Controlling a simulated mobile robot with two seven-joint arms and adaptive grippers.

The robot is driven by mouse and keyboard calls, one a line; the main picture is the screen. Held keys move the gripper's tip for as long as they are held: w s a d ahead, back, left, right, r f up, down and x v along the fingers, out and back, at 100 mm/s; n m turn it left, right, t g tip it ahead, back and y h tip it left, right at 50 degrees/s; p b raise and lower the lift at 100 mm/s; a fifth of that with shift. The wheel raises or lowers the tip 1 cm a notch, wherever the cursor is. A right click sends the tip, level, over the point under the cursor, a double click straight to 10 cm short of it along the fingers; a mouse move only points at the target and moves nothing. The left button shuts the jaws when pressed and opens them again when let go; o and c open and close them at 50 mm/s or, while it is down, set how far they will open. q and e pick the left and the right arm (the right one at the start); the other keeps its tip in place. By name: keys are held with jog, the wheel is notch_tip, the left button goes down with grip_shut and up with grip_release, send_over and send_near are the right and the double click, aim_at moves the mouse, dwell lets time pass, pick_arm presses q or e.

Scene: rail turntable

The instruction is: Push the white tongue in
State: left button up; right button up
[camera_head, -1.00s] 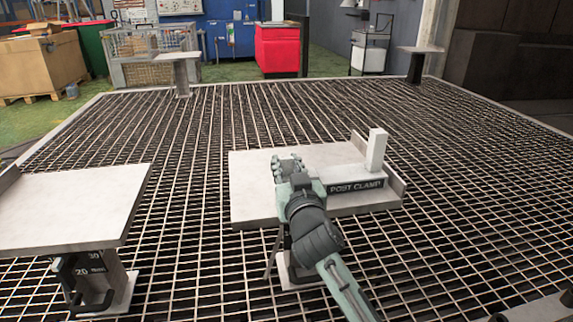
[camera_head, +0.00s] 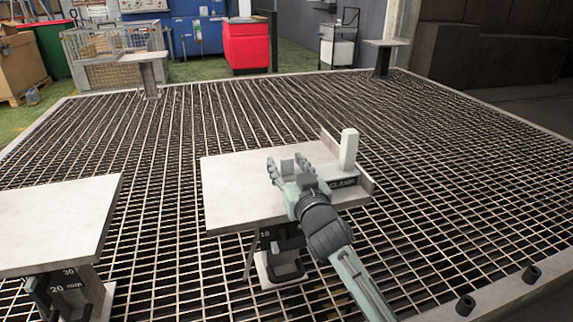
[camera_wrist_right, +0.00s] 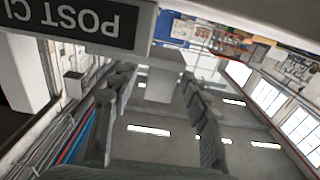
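A pale flat table plate (camera_head: 235,188) on a stand carries a block with a dark label (camera_head: 344,182), partly covered by my arm. A white upright post (camera_head: 348,150) rises from that block. A small pale piece (camera_head: 287,167), which may be the white tongue, shows between the fingers of my right gripper (camera_head: 288,172). In the right wrist view a pale block (camera_wrist_right: 160,88) sticks out below the dark label, which reads upside down. The fingers stand apart on either side of it. I cannot tell whether they touch it. My left gripper is not in view.
Another pale table (camera_head: 55,222) stands to the left on its own post. The metal grating (camera_head: 250,115) is open beyond. Two small posts with plates stand at the far side. A wire crate (camera_head: 110,70) and a red cabinet (camera_head: 246,45) stand behind.

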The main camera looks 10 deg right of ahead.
jog(key=shift+s, duration=0.1)
jog(key=s+d, duration=0.2)
jog(key=s, duration=0.9)
jog(key=shift+s+d, duration=0.15)
jog(key=shift+s, duration=0.2)
jog(key=shift+w, duration=0.1)
